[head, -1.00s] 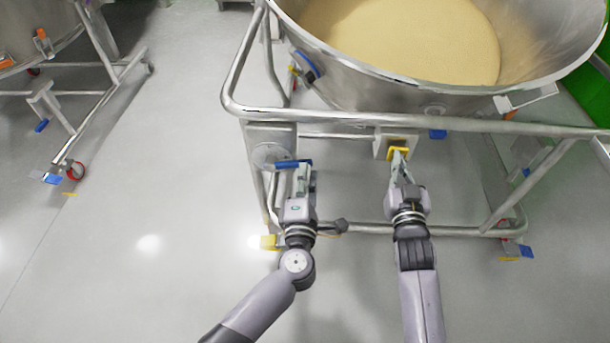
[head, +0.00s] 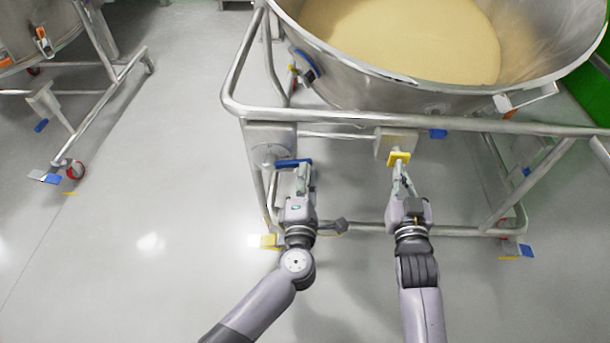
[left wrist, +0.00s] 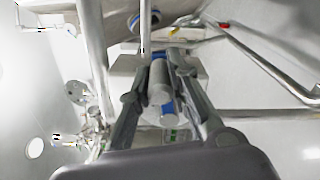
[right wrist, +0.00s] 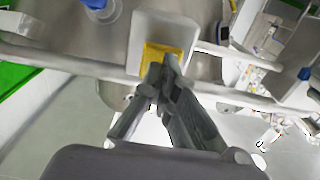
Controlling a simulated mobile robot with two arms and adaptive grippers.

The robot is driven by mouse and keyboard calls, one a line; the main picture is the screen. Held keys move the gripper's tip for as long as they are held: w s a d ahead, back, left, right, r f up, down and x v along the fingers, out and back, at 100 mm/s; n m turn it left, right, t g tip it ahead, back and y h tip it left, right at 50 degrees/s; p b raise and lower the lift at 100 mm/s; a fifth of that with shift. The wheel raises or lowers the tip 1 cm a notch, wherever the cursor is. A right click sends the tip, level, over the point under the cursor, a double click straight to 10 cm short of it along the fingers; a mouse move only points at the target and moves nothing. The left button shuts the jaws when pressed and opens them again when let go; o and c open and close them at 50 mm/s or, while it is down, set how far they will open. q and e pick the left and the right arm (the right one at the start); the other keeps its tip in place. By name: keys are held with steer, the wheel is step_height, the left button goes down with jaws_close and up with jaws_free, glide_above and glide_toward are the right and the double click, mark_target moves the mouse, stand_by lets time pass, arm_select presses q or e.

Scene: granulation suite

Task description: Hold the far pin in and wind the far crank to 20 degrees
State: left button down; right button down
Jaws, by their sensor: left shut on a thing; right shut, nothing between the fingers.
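The crank (head: 268,155) is a round metal hub with a blue handle (head: 292,162), on the left post of the near bin's frame. My left gripper (head: 302,172) is shut on the handle; in the left wrist view the handle's grey and blue grip (left wrist: 160,90) lies between the fingers. The pin's yellow head (head: 399,158) stands out from a metal box on the frame's rail, right of the crank. It also shows in the right wrist view (right wrist: 158,52). My right gripper (head: 399,172) is shut and empty, fingertips at the head's lower edge; contact cannot be told.
The steel bin (head: 330,50), holding pale powder (head: 410,40), sits above in its tubular frame. A frame rail (head: 420,123) crosses just above both grippers. Another wheeled frame (head: 75,140) stands at the left. The floor between is clear.

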steer(key=shift+s, duration=2.45)
arm_select(q)
steer(key=c, duration=1.3)
jaws_free()
steer(key=s, duration=1)
